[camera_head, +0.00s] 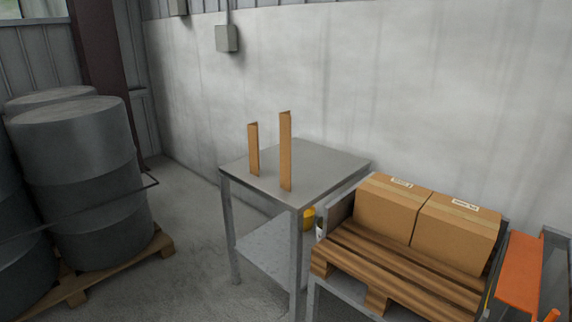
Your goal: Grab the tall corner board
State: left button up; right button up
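Two brown corner boards stand upright on a grey metal table (330,162) in the middle of the view. The taller corner board (286,152) is on the right, close to the table's front corner. The shorter corner board (253,149) stands to its left, a small gap apart. Neither of my grippers shows in the head view, and nothing is touching the boards.
Right of the table, two cardboard boxes (391,210) sit on a wooden pallet (400,270) on a metal frame. An orange panel (520,270) is at the far right. Grey drums (80,180) stand on a pallet at left. Floor (190,250) between drums and table is clear.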

aim_at(285, 117)
jog(key=u, duration=1.45)
jog(key=i, duration=1.9)
jog(key=z, duration=1.1)
jog(key=i, duration=0.75)
jog(key=z, duration=0.8)
